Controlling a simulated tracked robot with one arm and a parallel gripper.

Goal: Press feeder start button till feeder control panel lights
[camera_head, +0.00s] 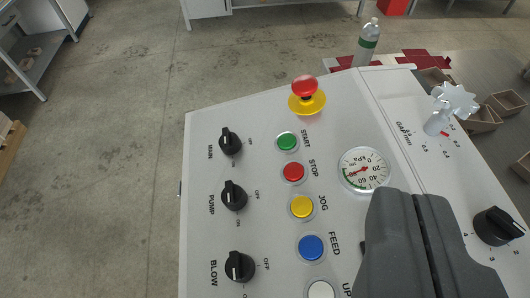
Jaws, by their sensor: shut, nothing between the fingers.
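The feeder control panel (212,271) is a light grey sloped box that fills the lower middle of the view. The green START button (288,141) sits near its top, below the red emergency stop knob (305,87) on its yellow base. Below START are the red STOP (293,172), yellow JOG (301,206) and blue FEED (311,247) buttons. My gripper (415,198) is shut and empty at the lower right. It appears over the panel, right of and below the START button, and hides part of the panel. I cannot tell its height above the panel.
Black MAIN (230,142), PUMP (233,195) and BLOW (239,266) knobs line the panel's left side. A pressure gauge (364,170) is right of the buttons. A bottle (368,42) is behind the panel.

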